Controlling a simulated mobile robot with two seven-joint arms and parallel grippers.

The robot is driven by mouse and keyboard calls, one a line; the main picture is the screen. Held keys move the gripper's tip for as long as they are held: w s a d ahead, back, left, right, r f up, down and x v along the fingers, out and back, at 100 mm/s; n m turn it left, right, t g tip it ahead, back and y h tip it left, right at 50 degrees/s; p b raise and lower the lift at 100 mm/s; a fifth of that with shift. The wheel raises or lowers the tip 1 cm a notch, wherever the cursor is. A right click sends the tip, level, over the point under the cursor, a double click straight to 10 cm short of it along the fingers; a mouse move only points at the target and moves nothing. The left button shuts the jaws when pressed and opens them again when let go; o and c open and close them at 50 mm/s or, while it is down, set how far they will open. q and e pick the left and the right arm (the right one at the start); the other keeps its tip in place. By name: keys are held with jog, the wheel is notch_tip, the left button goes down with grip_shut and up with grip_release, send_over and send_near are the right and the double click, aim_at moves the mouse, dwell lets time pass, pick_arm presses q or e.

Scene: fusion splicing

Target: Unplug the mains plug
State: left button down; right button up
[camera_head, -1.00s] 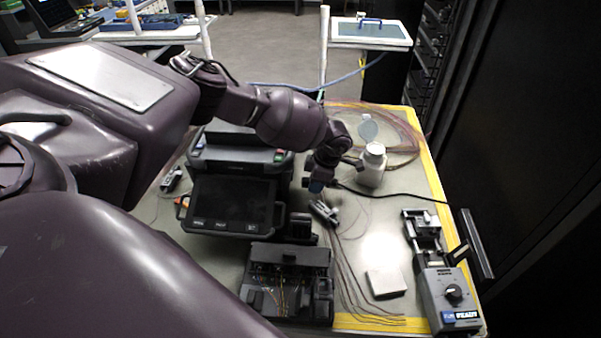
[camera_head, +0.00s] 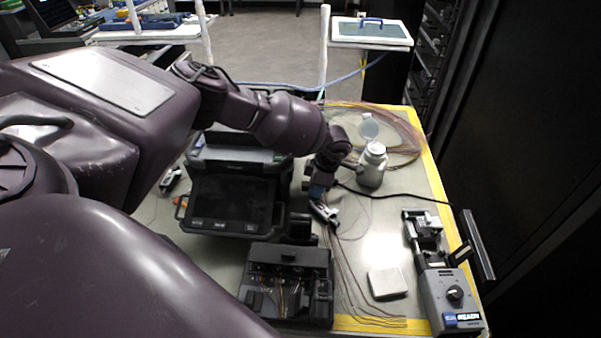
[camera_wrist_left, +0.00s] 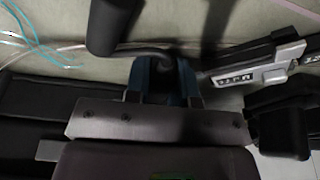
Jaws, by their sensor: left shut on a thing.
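My left gripper (camera_head: 317,192) is low over the table, just right of the fusion splicer (camera_head: 232,204). In the left wrist view its blue fingers (camera_wrist_left: 165,82) are shut on a small black body, which I take to be the mains plug (camera_wrist_left: 166,66). The fingers hide most of it. A black cable (camera_head: 400,196) runs from near the gripper to the table's right edge. I cannot tell whether the plug is seated in a socket. My right gripper is not in view.
A grey hand tool (camera_head: 325,213) lies close beside the gripper; it also shows in the left wrist view (camera_wrist_left: 258,70). A white bottle (camera_head: 372,167) stands behind to the right. A black fibre holder unit (camera_head: 288,285) and a white block (camera_head: 387,283) are in front.

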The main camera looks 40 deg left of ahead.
pick_arm(q)
jog(key=c, duration=0.9)
grip_release()
jog(key=shift+p+v, duration=0.5)
jog(key=shift+v, duration=4.85)
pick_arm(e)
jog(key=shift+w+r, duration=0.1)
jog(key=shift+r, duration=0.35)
